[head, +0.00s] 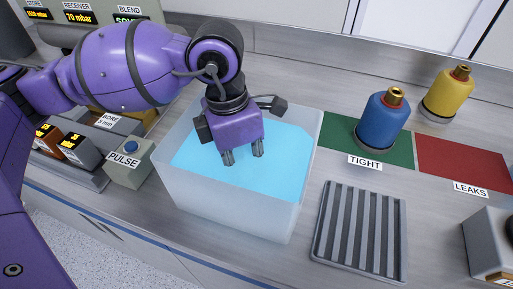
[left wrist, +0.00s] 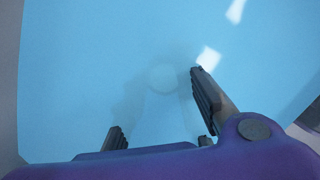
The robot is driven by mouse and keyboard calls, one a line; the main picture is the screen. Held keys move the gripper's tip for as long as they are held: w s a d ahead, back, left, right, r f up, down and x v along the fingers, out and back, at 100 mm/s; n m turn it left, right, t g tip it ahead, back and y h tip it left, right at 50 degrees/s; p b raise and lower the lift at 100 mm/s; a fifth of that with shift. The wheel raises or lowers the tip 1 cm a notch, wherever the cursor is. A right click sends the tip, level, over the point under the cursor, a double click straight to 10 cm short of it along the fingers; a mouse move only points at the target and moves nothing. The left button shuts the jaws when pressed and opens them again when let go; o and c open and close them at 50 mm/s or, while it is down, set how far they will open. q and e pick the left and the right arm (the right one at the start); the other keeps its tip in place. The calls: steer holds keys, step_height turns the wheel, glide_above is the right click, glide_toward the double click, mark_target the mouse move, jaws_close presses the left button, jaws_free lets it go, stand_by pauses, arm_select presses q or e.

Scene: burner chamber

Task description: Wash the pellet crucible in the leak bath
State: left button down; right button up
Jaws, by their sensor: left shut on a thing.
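The leak bath (head: 225,205) is a pale translucent box filled with light blue water (head: 285,165). My left gripper (head: 243,156) points down over the bath, its fingertips at the water. In the left wrist view the gripper's fingers (left wrist: 160,108) stand apart with a faint, pale round shape (left wrist: 163,78) between them, blurred by the water. I take this shape for the pellet crucible, held in the fingers; its outline is barely visible. In the head view the gripper and water hide it. My right gripper is not in view.
Right of the bath is a grey ribbed rack (head: 360,232). A yellow canister (head: 447,95) stands behind the red LEAKS mat (head: 460,165). A PULSE button box (head: 130,165) is left of the bath.

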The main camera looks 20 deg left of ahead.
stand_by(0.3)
arm_select(q)
steer(key=shift+r+p, duration=0.5)
steer(key=shift+r, duration=0.45)
steer(key=shift+r+p, duration=0.55)
steer(key=shift+r, duration=0.5)
steer(key=shift+r+p, duration=0.8)
steer(key=shift+r, duration=0.7)
step_height(320, 180, up, 13)
steer(key=p, duration=0.6)
glide_above(244, 178)
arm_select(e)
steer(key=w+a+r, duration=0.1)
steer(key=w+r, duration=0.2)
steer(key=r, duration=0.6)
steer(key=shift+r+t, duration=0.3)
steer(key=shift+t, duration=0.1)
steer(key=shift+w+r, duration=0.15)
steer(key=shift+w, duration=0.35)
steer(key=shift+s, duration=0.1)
